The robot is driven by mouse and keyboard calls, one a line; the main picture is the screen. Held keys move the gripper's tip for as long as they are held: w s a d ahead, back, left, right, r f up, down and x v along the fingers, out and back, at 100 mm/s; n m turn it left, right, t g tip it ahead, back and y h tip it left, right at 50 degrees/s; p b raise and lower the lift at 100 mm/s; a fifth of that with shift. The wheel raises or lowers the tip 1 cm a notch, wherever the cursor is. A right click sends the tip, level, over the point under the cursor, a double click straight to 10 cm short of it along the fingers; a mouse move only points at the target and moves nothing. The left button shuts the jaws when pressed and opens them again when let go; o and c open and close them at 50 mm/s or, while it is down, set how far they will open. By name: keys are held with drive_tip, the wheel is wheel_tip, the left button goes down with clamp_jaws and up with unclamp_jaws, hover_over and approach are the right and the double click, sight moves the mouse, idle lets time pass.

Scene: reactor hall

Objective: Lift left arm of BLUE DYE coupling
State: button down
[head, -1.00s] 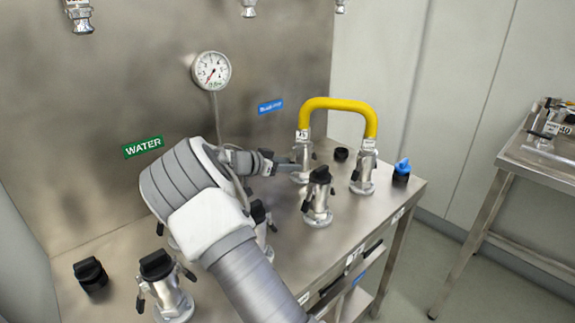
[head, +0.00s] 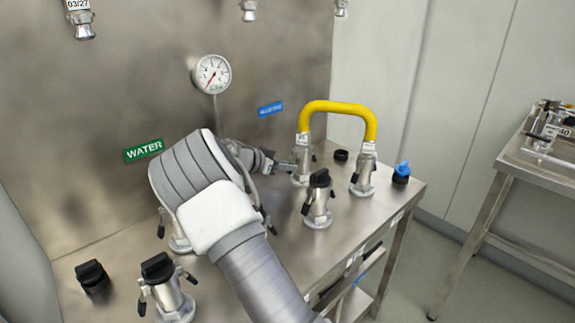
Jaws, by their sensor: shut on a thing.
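The blue label (head: 271,108) on the steel back panel is too small to read clearly. Below and right of it stands a silver coupling (head: 303,150), joined at its top to one end of a yellow hose (head: 338,105). My gripper (head: 288,167) reaches in from the left at the coupling's left side. Its jaws are shut on the coupling's left arm, which is mostly hidden by the fingers.
A second coupling (head: 364,172) holds the hose's other end. A black-capped coupling (head: 318,200) stands close in front of my gripper. A blue-capped fitting (head: 402,172) is near the right edge. The green WATER label (head: 144,150) and a gauge (head: 211,74) are on the panel.

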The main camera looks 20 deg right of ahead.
drive_tip(key=r+g+y+p, duration=0.1)
drive_tip(key=y+p, duration=0.2)
drive_tip(key=p, duration=0.3)
drive_tip(key=r+g+y+p, duration=0.2)
drive_tip(key=y+p, duration=0.2)
drive_tip(key=p, duration=0.2)
drive_tip(key=r+g+y+p, duration=0.1)
drive_tip(key=y+p, duration=0.3)
drive_tip(key=p, duration=0.2)
drive_tip(key=shift+s+a+r, duration=0.1)
drive_tip(key=shift+a+r, duration=0.15)
drive_tip(key=shift+r, duration=0.15)
drive_tip(key=shift+g+y, duration=0.3)
drive_tip(key=c, duration=0.7)
unclamp_jaws()
wheel_tip(320, 180, up, 17)
drive_tip(key=shift+d+r+p, duration=0.1)
drive_tip(key=shift+r+p, duration=0.05)
drive_tip(key=shift+p, duration=1)
